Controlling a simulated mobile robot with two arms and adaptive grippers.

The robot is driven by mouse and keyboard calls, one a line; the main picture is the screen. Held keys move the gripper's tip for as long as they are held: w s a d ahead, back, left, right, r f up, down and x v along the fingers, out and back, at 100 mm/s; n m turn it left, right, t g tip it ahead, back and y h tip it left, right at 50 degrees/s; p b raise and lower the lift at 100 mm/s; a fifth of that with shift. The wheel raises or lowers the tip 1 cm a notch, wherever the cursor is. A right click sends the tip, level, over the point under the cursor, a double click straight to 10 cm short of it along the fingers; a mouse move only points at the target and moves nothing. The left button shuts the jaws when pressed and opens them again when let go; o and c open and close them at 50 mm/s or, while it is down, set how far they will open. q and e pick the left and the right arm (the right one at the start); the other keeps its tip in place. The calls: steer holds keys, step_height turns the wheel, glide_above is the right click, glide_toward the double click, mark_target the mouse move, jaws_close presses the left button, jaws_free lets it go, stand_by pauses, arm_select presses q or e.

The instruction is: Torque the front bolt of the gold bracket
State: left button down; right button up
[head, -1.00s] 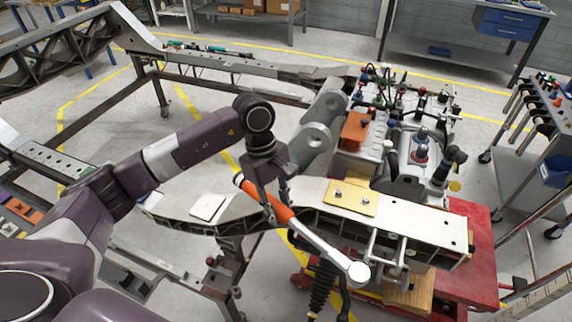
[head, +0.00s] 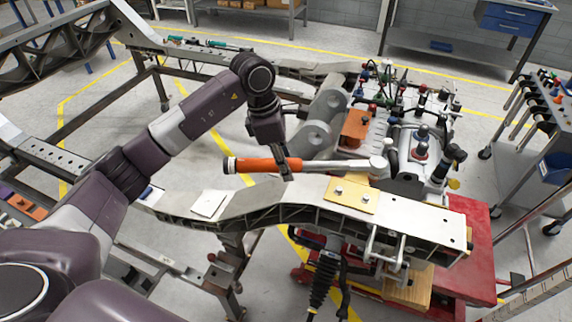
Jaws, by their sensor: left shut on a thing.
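The gold bracket (head: 351,196) is a flat plate on the near chassis rail (head: 420,222), with two bolts showing on its top. My left gripper (head: 284,170) is shut on the orange grip of a torque wrench (head: 262,165). The wrench lies nearly level in the picture, its silver shaft pointing right. Its round head (head: 378,164) shows above and to the right of the bracket in the picture, apart from both bolts. My right gripper is not in view.
An orange bracket (head: 355,129) and a crowded engine assembly (head: 420,150) stand behind the gold bracket. A red cart (head: 478,250) is under the rail's right end. A white plate (head: 209,204) lies on the rail at left. A tool trolley (head: 540,120) stands far right.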

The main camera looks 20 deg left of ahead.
arm_select(q)
steer(key=b+x, duration=0.1)
steer(key=x, duration=0.2)
steer(key=a+b+x, duration=0.1)
steer(key=b+x, duration=0.1)
steer(key=shift+s+f, duration=0.1)
steer(key=shift+f, duration=0.4)
steer(key=shift+s+a+b, duration=0.1)
steer(key=shift+b, duration=0.25)
steer(key=shift+f+b, duration=0.35)
steer(key=shift+f, duration=0.1)
stand_by(0.4)
steer(key=shift+f+b, duration=0.6)
steer(key=shift+f, duration=0.15)
stand_by(0.5)
steer(key=shift+a+b, duration=0.1)
steer(key=shift+b, duration=0.4)
